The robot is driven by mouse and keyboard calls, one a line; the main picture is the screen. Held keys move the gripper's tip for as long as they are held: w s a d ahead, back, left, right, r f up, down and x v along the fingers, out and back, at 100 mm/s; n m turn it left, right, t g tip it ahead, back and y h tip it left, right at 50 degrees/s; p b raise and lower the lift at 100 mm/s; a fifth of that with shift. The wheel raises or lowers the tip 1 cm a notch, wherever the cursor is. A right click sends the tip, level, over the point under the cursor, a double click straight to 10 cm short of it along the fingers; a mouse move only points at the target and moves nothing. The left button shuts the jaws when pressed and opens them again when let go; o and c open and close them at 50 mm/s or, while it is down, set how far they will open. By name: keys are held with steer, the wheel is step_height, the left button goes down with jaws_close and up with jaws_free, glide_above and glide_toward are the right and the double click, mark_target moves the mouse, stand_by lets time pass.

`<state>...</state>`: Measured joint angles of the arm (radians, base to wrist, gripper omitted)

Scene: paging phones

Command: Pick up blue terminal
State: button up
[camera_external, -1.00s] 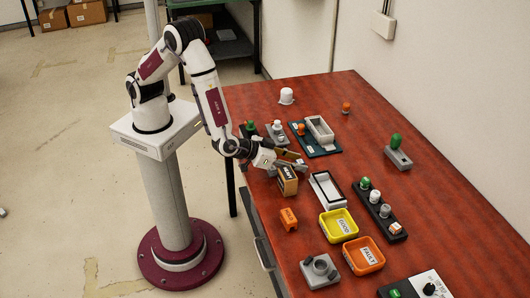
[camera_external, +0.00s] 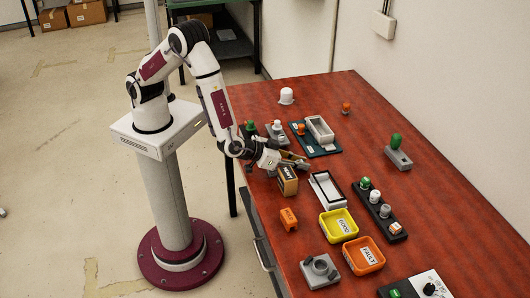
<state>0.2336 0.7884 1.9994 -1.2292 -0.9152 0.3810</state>
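I cannot pick out a separate blue terminal. The only bluish thing is a dark teal-blue board (camera_external: 323,150), which carries an orange-topped piece and a pale grey open tray (camera_external: 320,130). My gripper (camera_external: 298,162) is low over the left side of the table, just in front of this board. It is above and behind an upright orange-brown box with a dark label (camera_external: 287,182). The fingers are small and partly blend with a tan piece beside them. I cannot tell whether they are open or hold anything.
A white open tray (camera_external: 327,189), a yellow bin (camera_external: 338,225) and an orange bin (camera_external: 363,256) stand nearer the front. A black rack (camera_external: 379,210) with several knobs lies to the right. The far right of the table is mostly clear.

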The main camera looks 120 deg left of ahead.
steer(key=shift+r, duration=0.1)
steer(key=shift+r, duration=4.95)
